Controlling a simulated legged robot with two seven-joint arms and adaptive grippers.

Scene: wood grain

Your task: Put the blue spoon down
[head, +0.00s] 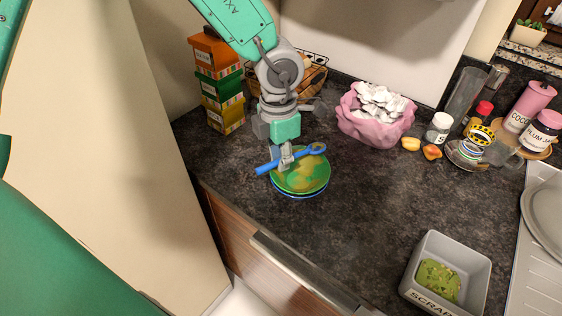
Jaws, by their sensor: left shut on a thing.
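The blue spoon (304,153) is in the head view, left of the middle, above a green and yellow plate (312,180). The plate sits on top of a blue-rimmed one. My left gripper (286,163) points down and is shut on the spoon's handle. The spoon's bowl end points right and its handle end sticks out to the left of the gripper. I cannot tell whether the spoon touches the plate. My right gripper is not in view.
The dark worktop (300,245) is clear in front and to the right of the plates. A grey scraps bin (478,268) stands front right. A tall pale panel borders the left.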

